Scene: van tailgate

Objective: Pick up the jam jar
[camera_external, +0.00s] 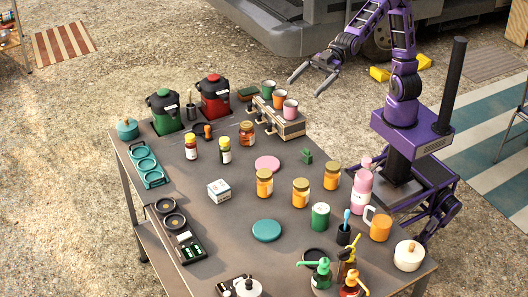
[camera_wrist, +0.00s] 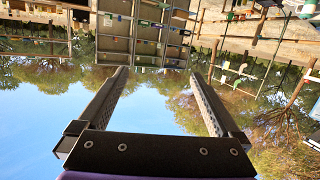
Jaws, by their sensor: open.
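Three jars with orange contents and gold lids stand upright on the table: a left one (camera_external: 264,184), a middle one (camera_external: 300,194) and a right one (camera_external: 331,177). A darker amber jar (camera_external: 246,134) stands farther back, near the espresso machine. I cannot tell from the labels which of these is the jam jar. My gripper (camera_external: 304,87) is open and empty, raised beyond the table's back right side, well apart from the jars. In the wrist view, its two fingers (camera_wrist: 160,73) are spread with nothing between them, and no jar shows there.
The table (camera_external: 215,235) is crowded. A pink bottle (camera_external: 362,188), an orange mug (camera_external: 380,226) and a green can (camera_external: 320,216) stand near the right jars. An espresso machine (camera_external: 279,121) with cups stands at the back. Clear room lies around the teal disc (camera_external: 267,230).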

